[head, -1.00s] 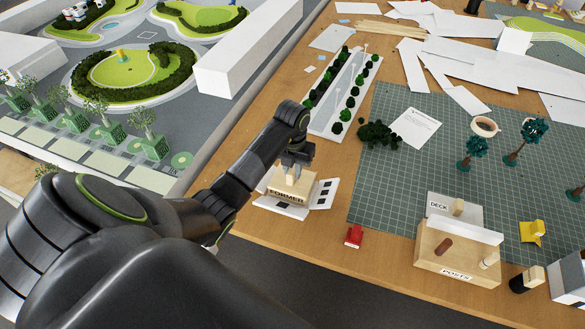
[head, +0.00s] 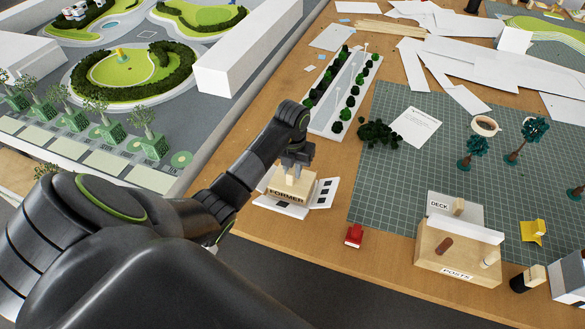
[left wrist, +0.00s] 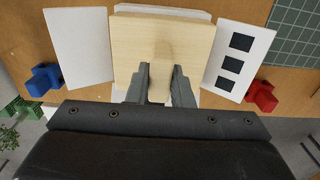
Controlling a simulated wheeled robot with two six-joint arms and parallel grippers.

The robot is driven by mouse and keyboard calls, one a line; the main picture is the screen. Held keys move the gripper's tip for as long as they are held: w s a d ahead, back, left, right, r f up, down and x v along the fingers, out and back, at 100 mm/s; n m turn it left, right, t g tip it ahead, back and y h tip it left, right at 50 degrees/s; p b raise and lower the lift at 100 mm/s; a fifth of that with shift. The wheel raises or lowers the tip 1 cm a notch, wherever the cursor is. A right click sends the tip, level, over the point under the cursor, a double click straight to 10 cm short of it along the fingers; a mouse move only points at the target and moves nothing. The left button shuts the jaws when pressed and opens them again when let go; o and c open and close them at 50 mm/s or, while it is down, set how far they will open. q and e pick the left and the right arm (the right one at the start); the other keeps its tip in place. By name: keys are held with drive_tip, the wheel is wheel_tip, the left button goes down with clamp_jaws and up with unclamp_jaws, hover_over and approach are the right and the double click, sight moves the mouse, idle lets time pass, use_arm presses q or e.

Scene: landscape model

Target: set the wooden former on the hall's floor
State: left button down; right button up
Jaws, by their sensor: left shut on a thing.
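The wooden former (head: 289,185) is a pale block with a FORMER label on its front and an upright peg on top. My left gripper (head: 294,168) is above it, shut on the peg. The left wrist view shows the block (left wrist: 135,40) with the peg between my two fingers (left wrist: 158,85). White hall panels are spread around and below the block: a right one (head: 323,192) with dark windows and a front one (head: 275,207). A plain left panel (left wrist: 78,48) shows in the wrist view. The block hides the hall's floor, so I cannot tell whether they touch. My right gripper is out of view.
A red clamp-like piece (head: 354,235) lies right of the panels; a blue one (left wrist: 42,79) lies left. A tree-lined strip (head: 342,95) stands behind. A wooden posts holder (head: 455,255) stands at right, by the green mat (head: 390,190). The table's front edge is close.

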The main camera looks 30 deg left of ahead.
use_arm(q)
drive_tip(key=c, duration=1.2)
unclamp_jaws()
drive_tip(key=shift+r+p, duration=2.7)
drive_tip(key=shift+r, duration=0.8)
drive_tip(key=shift+f, duration=0.1)
